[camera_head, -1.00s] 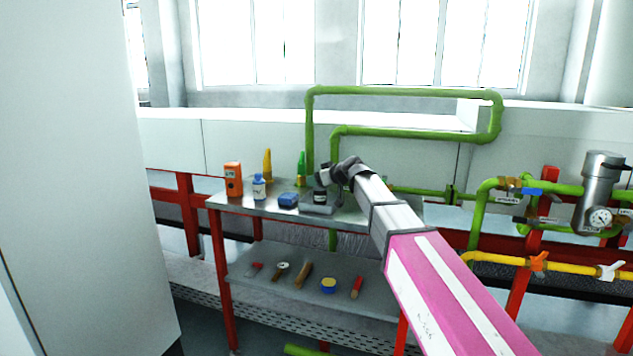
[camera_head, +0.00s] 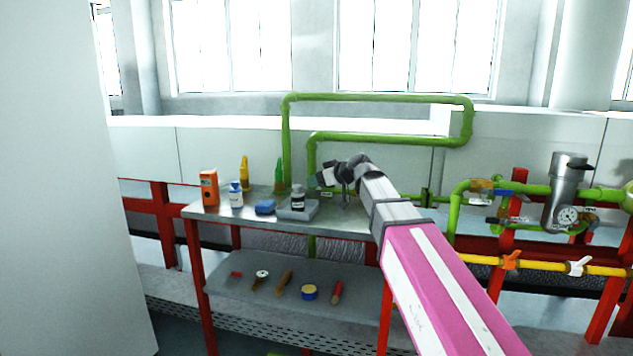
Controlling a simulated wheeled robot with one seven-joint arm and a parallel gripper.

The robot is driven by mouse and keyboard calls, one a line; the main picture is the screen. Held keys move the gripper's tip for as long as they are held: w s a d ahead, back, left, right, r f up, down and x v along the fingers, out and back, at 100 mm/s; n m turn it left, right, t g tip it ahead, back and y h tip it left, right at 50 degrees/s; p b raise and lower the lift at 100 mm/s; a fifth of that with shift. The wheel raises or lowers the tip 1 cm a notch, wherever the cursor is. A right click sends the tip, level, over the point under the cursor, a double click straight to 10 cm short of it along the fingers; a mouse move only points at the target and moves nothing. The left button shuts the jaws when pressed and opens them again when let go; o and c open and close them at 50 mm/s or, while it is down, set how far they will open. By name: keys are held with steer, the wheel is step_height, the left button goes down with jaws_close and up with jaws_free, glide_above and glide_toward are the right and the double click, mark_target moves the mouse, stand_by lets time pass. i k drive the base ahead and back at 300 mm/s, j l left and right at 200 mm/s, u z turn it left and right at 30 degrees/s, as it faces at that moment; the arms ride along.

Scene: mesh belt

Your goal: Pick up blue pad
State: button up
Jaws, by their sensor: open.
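The blue pad (camera_head: 265,207) lies on the metal top shelf (camera_head: 340,222) of a red-legged rack, near its front edge. It sits between a white bottle with a blue cap and a grey tray. My gripper (camera_head: 345,198) is above the top shelf, to the right of the pad and apart from it. Its fingers are small and dark in this view, and it appears empty and open. Nothing covers the pad.
Left of the pad stand the white bottle (camera_head: 236,196) and an orange meter (camera_head: 209,188). A dark jar (camera_head: 298,198) is on the grey tray (camera_head: 297,213) to the right. Yellow (camera_head: 244,174) and green (camera_head: 279,175) bottles stand behind. Green pipes (camera_head: 380,140) run behind the rack.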

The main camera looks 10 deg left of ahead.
mark_target(265, 206)
steer(key=u, duration=1.3)
